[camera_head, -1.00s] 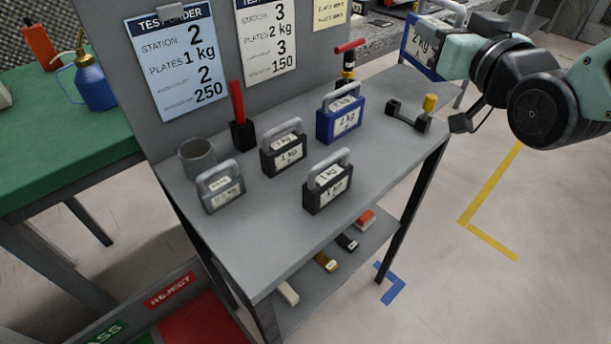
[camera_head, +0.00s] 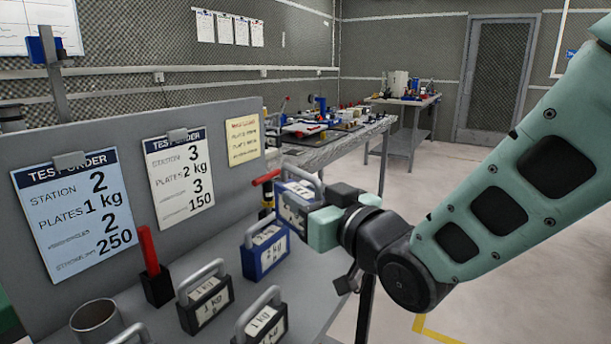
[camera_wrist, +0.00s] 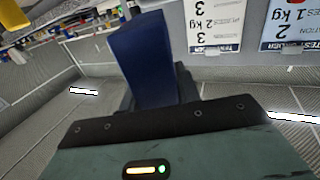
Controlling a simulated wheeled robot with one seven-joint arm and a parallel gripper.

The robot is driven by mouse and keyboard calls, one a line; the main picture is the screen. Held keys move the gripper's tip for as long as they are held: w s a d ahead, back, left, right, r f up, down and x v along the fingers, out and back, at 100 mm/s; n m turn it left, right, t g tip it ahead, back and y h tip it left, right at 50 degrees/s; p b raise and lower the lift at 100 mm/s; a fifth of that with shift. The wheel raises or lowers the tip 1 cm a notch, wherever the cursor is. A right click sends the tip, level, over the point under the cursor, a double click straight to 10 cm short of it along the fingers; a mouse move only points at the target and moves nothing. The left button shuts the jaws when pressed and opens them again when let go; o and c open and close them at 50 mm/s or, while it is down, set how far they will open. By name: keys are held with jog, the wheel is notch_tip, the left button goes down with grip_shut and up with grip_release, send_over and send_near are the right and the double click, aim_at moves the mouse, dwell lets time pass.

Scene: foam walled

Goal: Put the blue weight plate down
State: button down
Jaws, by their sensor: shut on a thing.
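My gripper (camera_head: 318,210) is shut on a blue weight plate (camera_head: 291,207) with a white label and a grey handle. It holds the plate above the far right end of the grey bench (camera_head: 318,296). The held plate also shows as a dark blue block in the wrist view (camera_wrist: 143,62), where my fingers around it are mostly hidden. A second blue weight plate (camera_head: 265,251), labelled and with a grey handle, stands upright on the bench, nearer and to the left of the held one.
Dark weight plates (camera_head: 207,303) stand nearer on the bench, with a grey cup (camera_head: 97,320) and a red-handled tool in a black block (camera_head: 157,286). A red T-handled tool (camera_head: 266,190) is close behind the held plate. Order sheets (camera_head: 72,215) hang on the back panel.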

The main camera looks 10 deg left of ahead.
jog(key=shift+f+b, duration=0.7)
jog(key=shift+f, duration=4.3)
jog(key=shift+f, duration=0.2)
jog(key=c, duration=1)
grip_release()
jog(key=shift+f, duration=0.25)
jog(key=shift+r, duration=0.2)
